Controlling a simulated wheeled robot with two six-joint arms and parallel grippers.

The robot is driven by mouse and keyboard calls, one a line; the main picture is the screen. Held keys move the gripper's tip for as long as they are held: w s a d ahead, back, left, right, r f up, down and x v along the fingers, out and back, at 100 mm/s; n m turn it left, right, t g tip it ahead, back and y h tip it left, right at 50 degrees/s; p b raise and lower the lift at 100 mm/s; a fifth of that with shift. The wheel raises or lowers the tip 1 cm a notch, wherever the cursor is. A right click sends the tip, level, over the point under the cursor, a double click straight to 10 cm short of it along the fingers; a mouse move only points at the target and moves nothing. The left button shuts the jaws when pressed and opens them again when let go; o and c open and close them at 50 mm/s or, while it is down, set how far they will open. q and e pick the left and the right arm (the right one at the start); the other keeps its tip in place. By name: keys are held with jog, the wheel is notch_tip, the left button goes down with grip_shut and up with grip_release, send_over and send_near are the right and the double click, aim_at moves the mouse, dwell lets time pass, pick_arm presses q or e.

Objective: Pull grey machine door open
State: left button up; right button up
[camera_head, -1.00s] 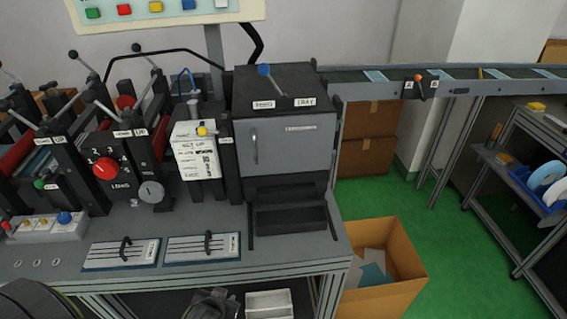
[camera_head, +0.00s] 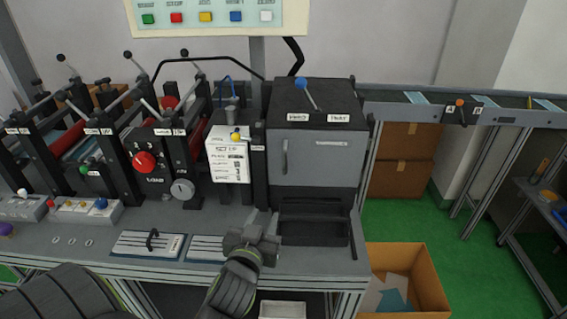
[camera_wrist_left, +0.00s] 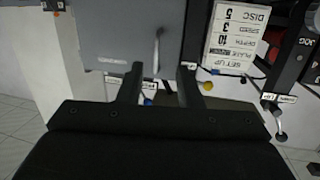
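The grey machine door (camera_head: 325,158) is shut on the front of the black machine (camera_head: 315,103). Its upright bar handle (camera_head: 284,156) is near the door's left edge. My left gripper (camera_head: 256,236) is low in front of the machine, below and left of the handle. In the left wrist view, which looks upside down, the grey door (camera_wrist_left: 122,35) and its handle (camera_wrist_left: 157,48) show beyond the two fingers. The fingers of my left gripper (camera_wrist_left: 159,77) are apart with nothing between them, and the handle lies roughly in line with the gap. My right gripper is not in view.
A white setup card (camera_head: 228,155) hangs left of the door. An open black slot (camera_head: 312,222) is below it. Flat plates with handles (camera_head: 148,244) lie on the bench. A cardboard box (camera_head: 425,280) stands on the floor to the right.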

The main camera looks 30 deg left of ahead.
aim_at(284, 161)
pick_arm(q)
jog(key=shift+t, duration=0.6)
jog(key=r+p+x, duration=0.1)
jog(key=x, duration=0.4)
jog(key=r+p+x, duration=0.1)
jog(key=x, duration=0.5)
jog(key=r+p+x, duration=0.1)
jog(key=p+x, duration=0.1)
jog(key=x, duration=0.4)
jog(key=shift+w+r, duration=0.2)
jog(key=shift+r, duration=0.05)
grip_shut()
